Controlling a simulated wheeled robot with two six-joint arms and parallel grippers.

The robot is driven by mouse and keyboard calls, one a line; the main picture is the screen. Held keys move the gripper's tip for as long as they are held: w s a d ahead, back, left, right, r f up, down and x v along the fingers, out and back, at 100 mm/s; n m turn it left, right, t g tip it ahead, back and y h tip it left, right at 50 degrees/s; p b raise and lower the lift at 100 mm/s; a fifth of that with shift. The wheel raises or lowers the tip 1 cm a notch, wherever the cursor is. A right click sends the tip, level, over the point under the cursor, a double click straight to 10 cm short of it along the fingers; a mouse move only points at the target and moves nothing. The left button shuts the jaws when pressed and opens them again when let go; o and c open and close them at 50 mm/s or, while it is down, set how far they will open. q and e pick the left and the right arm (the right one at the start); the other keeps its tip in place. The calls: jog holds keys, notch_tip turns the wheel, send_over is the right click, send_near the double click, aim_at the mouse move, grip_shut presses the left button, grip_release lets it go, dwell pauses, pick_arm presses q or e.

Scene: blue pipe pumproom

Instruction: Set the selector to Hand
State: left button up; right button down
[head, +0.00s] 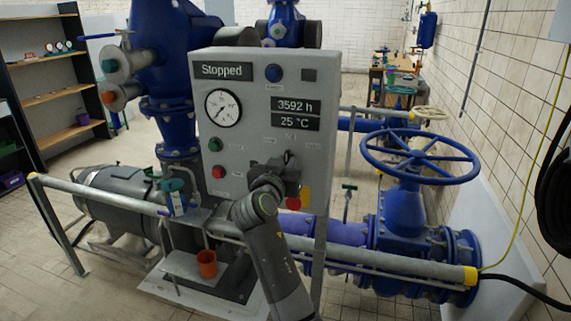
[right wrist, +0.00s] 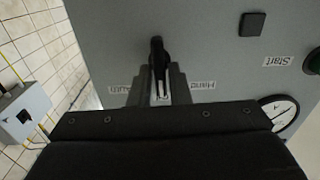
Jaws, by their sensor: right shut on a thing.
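The selector is a black knob (right wrist: 157,62) on the grey control panel (head: 240,130). In the right wrist view its handle stands upright in the picture, between the two labels, turned to neither. The Hand label (right wrist: 203,85) is to its right, upside down; another upside-down label (right wrist: 120,89) is to its left. My right gripper (right wrist: 160,90) is shut on the knob, one finger on each side. In the head view my right gripper (head: 283,168) is at the lower right of the panel and largely hides the selector. My left gripper is in neither view.
The panel display (head: 222,71) reads Stopped. A green button (head: 214,144) and a red button (head: 218,171) are left of my gripper, and a red knob (head: 293,204) is just below it. A grey rail (head: 350,258) runs in front of the panel. A blue handwheel (head: 420,157) stands to the right.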

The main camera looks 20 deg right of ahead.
jog(key=shift+n, duration=0.3)
jog(key=n, duration=0.3)
jog(key=shift+a+n, duration=0.1)
jog(key=shift+n, duration=0.2)
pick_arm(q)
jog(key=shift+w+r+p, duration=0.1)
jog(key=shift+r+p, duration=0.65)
pick_arm(e)
jog(key=shift+w+n, duration=0.1)
jog(key=shift+n, duration=1.9)
jog(key=shift+f, duration=0.1)
jog(key=c, duration=1.5)
grip_release()
jog(key=shift+w, duration=0.1)
jog(key=shift+f, duration=0.1)
